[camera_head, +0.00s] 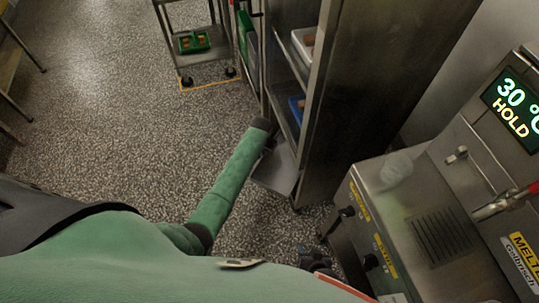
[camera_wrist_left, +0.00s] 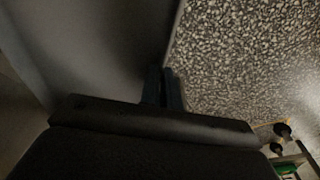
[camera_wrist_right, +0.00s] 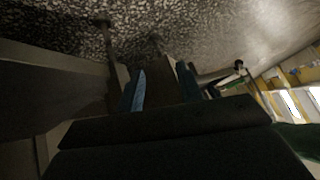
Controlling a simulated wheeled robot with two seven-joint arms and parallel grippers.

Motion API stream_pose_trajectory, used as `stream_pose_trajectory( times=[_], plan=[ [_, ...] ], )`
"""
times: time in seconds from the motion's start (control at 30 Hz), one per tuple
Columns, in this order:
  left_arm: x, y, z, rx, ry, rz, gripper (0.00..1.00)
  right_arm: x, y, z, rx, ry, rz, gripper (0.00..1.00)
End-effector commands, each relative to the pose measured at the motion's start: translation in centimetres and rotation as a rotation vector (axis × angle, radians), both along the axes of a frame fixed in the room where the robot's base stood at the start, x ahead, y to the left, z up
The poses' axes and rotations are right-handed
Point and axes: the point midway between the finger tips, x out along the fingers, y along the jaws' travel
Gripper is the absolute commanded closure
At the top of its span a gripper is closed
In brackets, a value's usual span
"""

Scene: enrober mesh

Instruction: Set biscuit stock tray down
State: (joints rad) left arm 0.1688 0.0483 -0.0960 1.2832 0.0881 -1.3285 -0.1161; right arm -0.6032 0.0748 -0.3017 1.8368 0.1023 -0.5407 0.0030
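A green tray (camera_head: 205,44) holding brown pieces sits on a cart at the top. A white tray (camera_head: 297,44) and a blue tray (camera_head: 293,108), each with brown pieces, sit inside the steel rack. I cannot tell which is the biscuit stock tray. My left gripper (camera_head: 268,140) is at the rack's open side, below the blue tray, partly hidden. In the left wrist view its fingers (camera_wrist_left: 163,88) are close together with no tray between them. My right gripper (camera_head: 312,260) is low, left of the melter machine. In the right wrist view its fingers (camera_wrist_right: 162,90) are apart, with no tray seen between them.
The tall steel rack (camera_head: 362,90) stands right of my left arm, with a low shelf (camera_head: 277,172). The melter machine (camera_head: 400,215) with a 30 °C HOLD display (camera_head: 515,107) fills the right. The cart (camera_head: 205,66) stands at the back.

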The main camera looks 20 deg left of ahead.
Motion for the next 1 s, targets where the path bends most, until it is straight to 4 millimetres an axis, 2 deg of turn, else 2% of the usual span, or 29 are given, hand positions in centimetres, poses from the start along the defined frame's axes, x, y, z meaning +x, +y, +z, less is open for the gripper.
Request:
stream_pose_trajectory(
  times=[0.1, 0.2, 0.37, 0.53, 0.7, 0.83, 1.0],
  plan=[
    [1.5, -0.7, -1.0, 0.0, 0.0, 0.0, 1.0, 0.0, 0.0, -0.6, 0.0, 0.0, 0.0, 0.64],
    [2.1, -1.0, -1.4, 0.0, 0.0, 0.0, 1.0, 0.0, 0.0, -0.7, 0.001, 0.0, -0.001, 0.64],
    [2.2, -1.1, -2.0, 0.0, 0.001, 0.0, 1.0, -0.1, 0.0, -0.8, 0.001, -0.001, -0.001, 0.64],
    [2.2, -1.1, -3.9, 0.0, 0.001, 0.0, 1.0, -0.3, 0.0, -1.5, 0.0, 0.001, -0.001, 0.64],
    [2.2, -1.1, -5.1, 0.0, 0.0, 0.0, 1.0, 2.7, 0.1, 1.1, 0.016, -0.104, -0.011, 0.64],
    [2.2, -1.1, -5.4, 0.0, 0.0, -0.001, 1.0, 3.3, 0.3, 1.9, 0.022, -0.132, -0.014, 0.64],
    [2.2, -1.1, -5.4, 0.0, 0.0, 0.0, 1.0, 3.3, 0.3, 1.9, 0.023, -0.13, -0.015, 0.64]
  ],
)
